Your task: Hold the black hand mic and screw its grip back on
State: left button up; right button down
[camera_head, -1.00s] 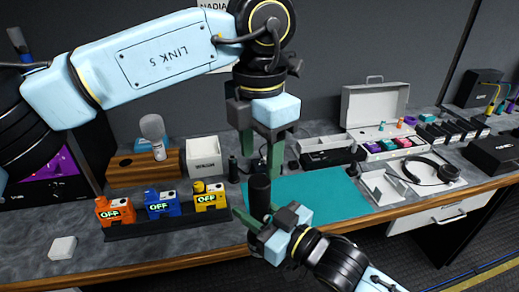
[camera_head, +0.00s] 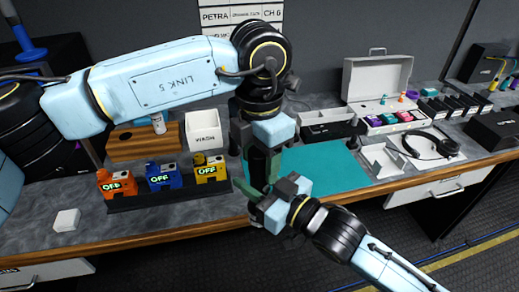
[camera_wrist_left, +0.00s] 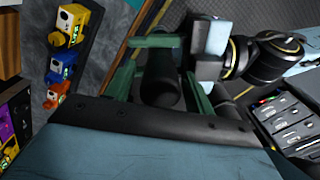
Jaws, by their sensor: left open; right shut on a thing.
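The black hand mic (camera_head: 259,168) stands roughly upright over the front edge of the bench. My right gripper (camera_head: 262,194) is shut on it low down, coming from the lower right. My left gripper (camera_head: 257,160) points down from above, open, with its green fingers on either side of the mic's upper part. In the left wrist view the mic (camera_wrist_left: 161,82) is a dark cylinder seen nearly end-on between the left fingers. Whether the fingers touch it is not clear. I cannot tell a separate grip from the mic body.
A teal mat (camera_head: 325,166) lies behind the grippers. A rack (camera_head: 140,201) of orange, blue and yellow packs stands left. A wooden block (camera_head: 130,150) and white box (camera_head: 201,136) sit behind it. An open case (camera_head: 377,80) and headset (camera_head: 432,146) are at right.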

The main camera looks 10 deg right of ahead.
pick_arm(q)
jog(key=shift+c, duration=0.3)
jog(key=c, duration=0.9)
jog(key=o, duration=1.1)
jog(key=shift+r, duration=0.15)
notch_tip(320, 180, up, 12)
jog(key=shift+f, duration=0.1)
